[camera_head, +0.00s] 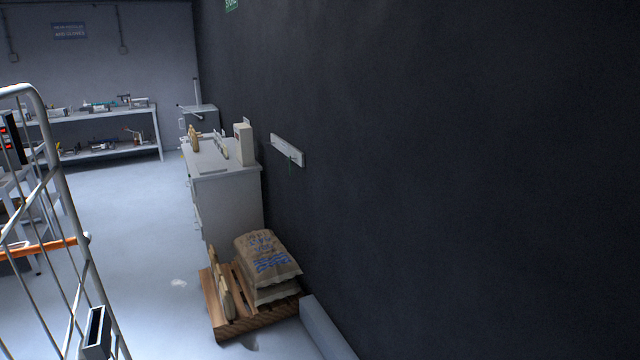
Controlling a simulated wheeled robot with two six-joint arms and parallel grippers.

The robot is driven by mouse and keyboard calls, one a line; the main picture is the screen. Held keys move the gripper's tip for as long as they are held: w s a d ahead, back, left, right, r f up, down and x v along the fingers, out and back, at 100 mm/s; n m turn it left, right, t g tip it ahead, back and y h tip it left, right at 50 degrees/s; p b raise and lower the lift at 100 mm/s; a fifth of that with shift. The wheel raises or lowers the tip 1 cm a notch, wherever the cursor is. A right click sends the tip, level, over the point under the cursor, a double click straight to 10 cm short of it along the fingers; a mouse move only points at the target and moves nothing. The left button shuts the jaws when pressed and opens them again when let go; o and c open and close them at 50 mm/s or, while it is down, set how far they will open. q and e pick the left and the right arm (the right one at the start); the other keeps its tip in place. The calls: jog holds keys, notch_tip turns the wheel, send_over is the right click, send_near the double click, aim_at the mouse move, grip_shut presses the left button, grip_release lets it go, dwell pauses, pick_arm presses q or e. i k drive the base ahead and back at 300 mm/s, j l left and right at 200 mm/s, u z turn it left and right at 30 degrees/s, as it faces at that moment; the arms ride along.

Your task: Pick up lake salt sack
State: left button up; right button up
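Brown sacks with blue print lie stacked on a wooden pallet (248,323) on the floor, against the dark wall. The top sack (266,257) shows its printed face, but the print is too small to read, so I cannot tell whether it is the lake salt sack. Another sack (275,292) shows below it. Narrow tan items (222,285) stand upright at the pallet's left side. Neither of my grippers is in view.
A grey cabinet (226,200) with items on top stands behind the pallet along the wall. A wire cage trolley (70,215) fills the left foreground. A low grey block (325,328) lies right of the pallet. The floor (135,240) between trolley and cabinet is mostly clear.

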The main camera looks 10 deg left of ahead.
aim_at(225, 294)
jog(key=i+j, duration=0.2)
jog(key=i, duration=0.3)
jog(key=i+j+u, duration=0.1)
jog(key=i, duration=0.4)
jog(key=i+j+u, duration=0.1)
jog(key=i+j, duration=0.15)
jog(key=i, duration=0.25)
